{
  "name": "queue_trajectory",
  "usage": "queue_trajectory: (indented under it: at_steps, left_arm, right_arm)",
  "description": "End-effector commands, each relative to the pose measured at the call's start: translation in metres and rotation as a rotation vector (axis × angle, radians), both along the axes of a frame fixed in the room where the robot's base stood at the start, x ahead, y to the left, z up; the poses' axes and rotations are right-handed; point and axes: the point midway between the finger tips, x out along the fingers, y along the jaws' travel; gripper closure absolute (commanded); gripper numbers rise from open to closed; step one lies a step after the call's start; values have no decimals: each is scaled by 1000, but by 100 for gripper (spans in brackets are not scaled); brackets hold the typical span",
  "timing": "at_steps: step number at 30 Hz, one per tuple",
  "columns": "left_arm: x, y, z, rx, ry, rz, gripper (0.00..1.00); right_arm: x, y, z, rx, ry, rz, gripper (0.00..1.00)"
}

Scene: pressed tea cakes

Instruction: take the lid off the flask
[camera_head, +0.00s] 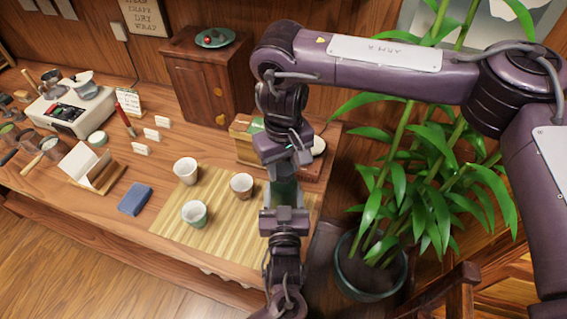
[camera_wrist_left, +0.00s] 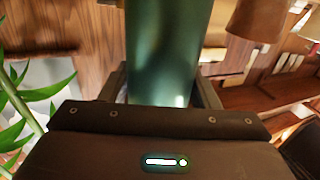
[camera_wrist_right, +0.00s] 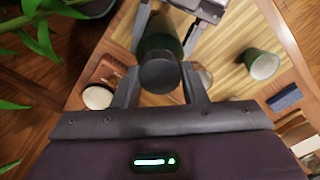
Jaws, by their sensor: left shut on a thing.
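The flask (camera_head: 285,190) is a dark green cylinder above the right end of the bamboo mat, between my two grippers. My left gripper (camera_head: 284,209) comes up from below in the head view and is shut on its body, which fills the middle of the left wrist view (camera_wrist_left: 162,55). In the right wrist view the dark round lid (camera_wrist_right: 160,76) sits on the green flask body (camera_wrist_right: 160,35). My right gripper (camera_wrist_right: 160,85) has its fingers apart on either side of the lid, open. In the head view my right gripper hangs over the flask and hides its top.
On the bamboo mat (camera_head: 228,222) stand two pale cups (camera_head: 186,170), (camera_head: 241,185) and a green cup (camera_head: 194,213). A blue folded cloth (camera_head: 135,199) lies left of the mat. A wooden box (camera_head: 243,143) is behind my right gripper. A potted plant (camera_head: 370,265) stands at the right.

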Motion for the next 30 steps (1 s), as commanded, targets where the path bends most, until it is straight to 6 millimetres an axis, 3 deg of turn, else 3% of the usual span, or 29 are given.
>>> queue_trajectory:
  at_steps: [1, 4, 11, 30]
  left_arm:
    - [0, 0, 0, 0, 1, 0, 100]
    - [0, 0, 0, -1, 1, 0, 100]
    - [0, 0, 0, -1, 1, 0, 100]
    - [0, 0, 0, -1, 1, 0, 100]
  right_arm:
    - [0, 0, 0, 0, 0, 0, 75]
    - [0, 0, 0, -1, 0, 0, 88]
    - [0, 0, 0, -1, 0, 128, 90]
    - [0, 0, 1, -1, 0, 1510, 90]
